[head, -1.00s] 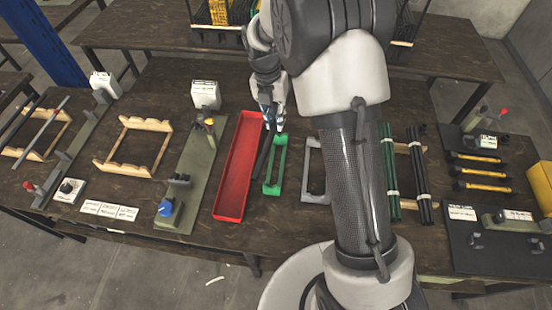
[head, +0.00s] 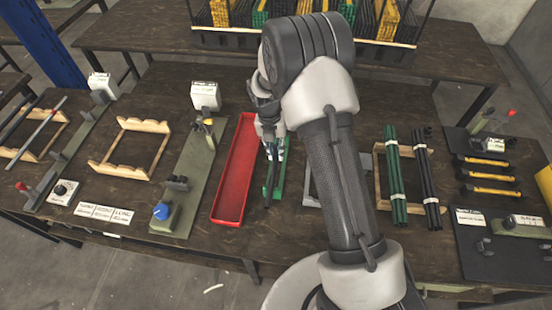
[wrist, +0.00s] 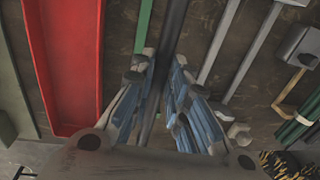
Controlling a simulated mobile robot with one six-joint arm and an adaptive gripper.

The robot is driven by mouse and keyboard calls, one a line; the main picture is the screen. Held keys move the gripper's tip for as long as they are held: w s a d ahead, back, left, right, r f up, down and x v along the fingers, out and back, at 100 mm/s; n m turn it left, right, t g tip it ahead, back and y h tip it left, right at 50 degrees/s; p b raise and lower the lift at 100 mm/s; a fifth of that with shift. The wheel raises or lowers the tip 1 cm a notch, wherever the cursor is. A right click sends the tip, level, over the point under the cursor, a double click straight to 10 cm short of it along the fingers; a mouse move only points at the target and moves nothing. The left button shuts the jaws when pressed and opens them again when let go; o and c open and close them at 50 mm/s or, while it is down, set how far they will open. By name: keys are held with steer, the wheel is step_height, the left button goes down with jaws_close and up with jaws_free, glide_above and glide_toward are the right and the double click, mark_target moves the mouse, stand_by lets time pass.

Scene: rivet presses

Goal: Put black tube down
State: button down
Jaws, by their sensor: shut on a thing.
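My gripper (head: 273,150) is shut on a black tube (head: 268,188), which points toward the front of the table. In the wrist view the tube (wrist: 173,25) runs between the blue-grey fingers (wrist: 161,68) and out past the tips. In the head view the tube overlaps the small green holder (head: 280,178); I cannot tell whether it touches it. The holder's green side (wrist: 143,26) shows left of the tube in the wrist view. My wrist and fingers hide the tube's far part in the head view.
A long red tray (head: 233,180) lies just left of the green holder. A grey frame (head: 318,185) is on the right, partly behind my arm. Green tubes (head: 394,170) and black tubes (head: 426,170) lie on a wooden rack farther right.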

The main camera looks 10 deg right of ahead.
mark_target(276, 158)
steer(key=shift+f+b, duration=0.55)
steer(key=shift+f, duration=1.55)
steer(key=shift+f, duration=0.1)
steer(key=c, duration=1.5)
jaws_free()
steer(key=shift+c, duration=0.2)
